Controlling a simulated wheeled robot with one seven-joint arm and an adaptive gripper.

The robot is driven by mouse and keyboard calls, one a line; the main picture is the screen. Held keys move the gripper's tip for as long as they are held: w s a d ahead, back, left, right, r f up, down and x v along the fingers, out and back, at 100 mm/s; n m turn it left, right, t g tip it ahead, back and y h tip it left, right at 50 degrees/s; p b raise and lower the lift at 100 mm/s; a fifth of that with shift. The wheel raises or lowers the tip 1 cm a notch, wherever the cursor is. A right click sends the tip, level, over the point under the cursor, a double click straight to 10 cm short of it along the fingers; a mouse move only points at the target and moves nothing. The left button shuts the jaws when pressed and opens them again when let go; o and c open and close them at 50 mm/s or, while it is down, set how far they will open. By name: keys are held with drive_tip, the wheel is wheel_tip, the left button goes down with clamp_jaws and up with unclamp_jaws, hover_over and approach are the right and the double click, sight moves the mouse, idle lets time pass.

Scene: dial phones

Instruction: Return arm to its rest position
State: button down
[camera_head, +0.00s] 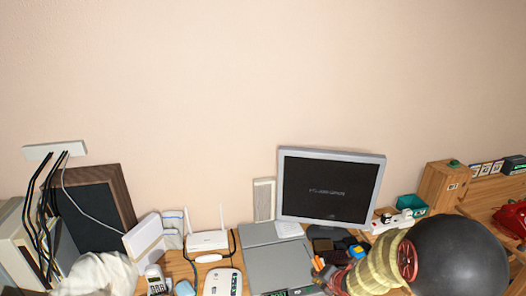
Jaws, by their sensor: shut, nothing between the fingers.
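My gripper is not visible in the head view, and I cannot make out any part of my arm for certain. A small white handset with dark keys (155,281) stands at the bottom edge, left of centre. A white device, perhaps a phone (222,284), lies to its right and is cut off by the bottom edge. Nothing that I can recognise as a gripper touches either of them.
A monitor (330,188) stands behind a grey flat box (278,262). A white router (207,241), a dark speaker (90,215), a large black ball (458,258) and a wooden box (443,186) crowd the desk. The wall (250,80) above is bare.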

drive_tip(key=s+d+f+m+g+h, duration=0.2)
drive_tip(key=s+d+f+m, duration=0.15)
drive_tip(key=s+m, duration=0.2)
drive_tip(key=s+d+r+m+g+h, duration=0.2)
drive_tip(key=s+d+r+m+g, duration=0.15)
drive_tip(key=s+r+m, duration=0.4)
drive_tip(key=s+a+r+m+t+y, duration=0.1)
drive_tip(key=s+a+r+m, duration=0.3)
drive_tip(key=s+r+m, duration=0.3)
drive_tip(key=s+a+r+m+t+y, duration=0.1)
drive_tip(key=s+a+r+m, duration=0.4)
drive_tip(key=s+r, duration=0.7)
wheel_tip(320, 180, up, 5)
drive_tip(key=m+t, duration=0.1)
drive_tip(key=m, duration=0.1)
drive_tip(key=shift+s+m, duration=0.3)
drive_tip(key=c, duration=2.5)
unclamp_jaws()
drive_tip(key=shift+c, duration=0.2)
